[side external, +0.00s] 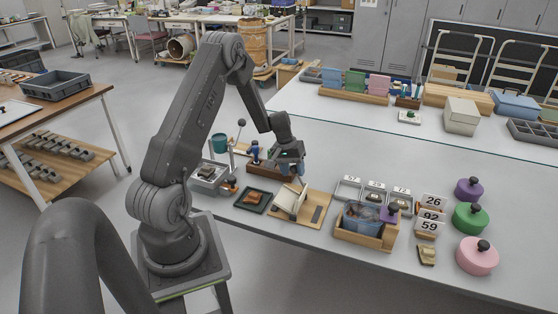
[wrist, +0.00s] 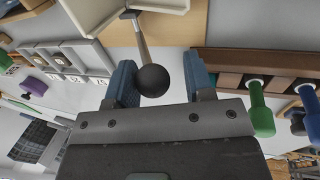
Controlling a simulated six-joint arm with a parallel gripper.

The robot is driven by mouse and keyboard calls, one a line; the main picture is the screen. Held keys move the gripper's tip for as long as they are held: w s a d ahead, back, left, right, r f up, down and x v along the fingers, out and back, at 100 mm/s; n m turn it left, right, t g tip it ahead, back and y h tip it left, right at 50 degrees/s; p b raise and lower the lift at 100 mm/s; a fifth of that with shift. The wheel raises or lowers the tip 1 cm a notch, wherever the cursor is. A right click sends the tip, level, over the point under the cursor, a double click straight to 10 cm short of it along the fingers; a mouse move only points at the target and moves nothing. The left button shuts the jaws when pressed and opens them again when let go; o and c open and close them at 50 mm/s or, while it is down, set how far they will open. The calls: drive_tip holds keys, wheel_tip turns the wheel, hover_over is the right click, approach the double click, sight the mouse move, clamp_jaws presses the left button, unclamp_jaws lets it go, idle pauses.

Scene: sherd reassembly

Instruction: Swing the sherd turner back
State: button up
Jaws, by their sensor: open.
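The sherd turner is a cream tilted tray (side external: 291,201) on a light wooden base (side external: 322,201). In the wrist view, part of the cream tray (wrist: 165,5) shows at the top, and a thin rod (wrist: 142,42) runs from it to a round black knob (wrist: 152,80). My gripper (side external: 290,172) is just above and behind the tray in the side view. In the wrist view, my gripper (wrist: 158,68) is open, with its blue fingers on either side of the knob. I cannot tell whether either finger touches it. The knob is hidden in the side view.
A black tray with a brown sherd (side external: 255,198) lies left of the turner. A wooden box with a blue bin (side external: 365,222) stands to the right, near number cards (side external: 430,216). A rack with green (wrist: 260,110) and blue handles is close to my gripper's right.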

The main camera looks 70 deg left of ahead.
drive_tip(key=shift+s+a+f+t+h, duration=0.6)
drive_tip(key=shift+s+a+f, duration=0.4)
drive_tip(key=shift+f, duration=0.25)
drive_tip(key=shift+v, duration=2.65)
drive_tip(key=w+d+r+m+y, duration=0.1)
drive_tip(key=d+r+m, duration=0.3)
drive_tip(key=d+r, duration=1.3)
drive_tip(key=s+d+r+m+t+y, duration=0.1)
drive_tip(key=s+d+r, duration=0.3)
drive_tip(key=s+d, duration=0.4)
drive_tip(key=s+d+r+m+t+y, duration=0.1)
drive_tip(key=s+d+r+m, duration=0.3)
drive_tip(key=s+d, duration=0.4)
drive_tip(key=shift+r, duration=0.7)
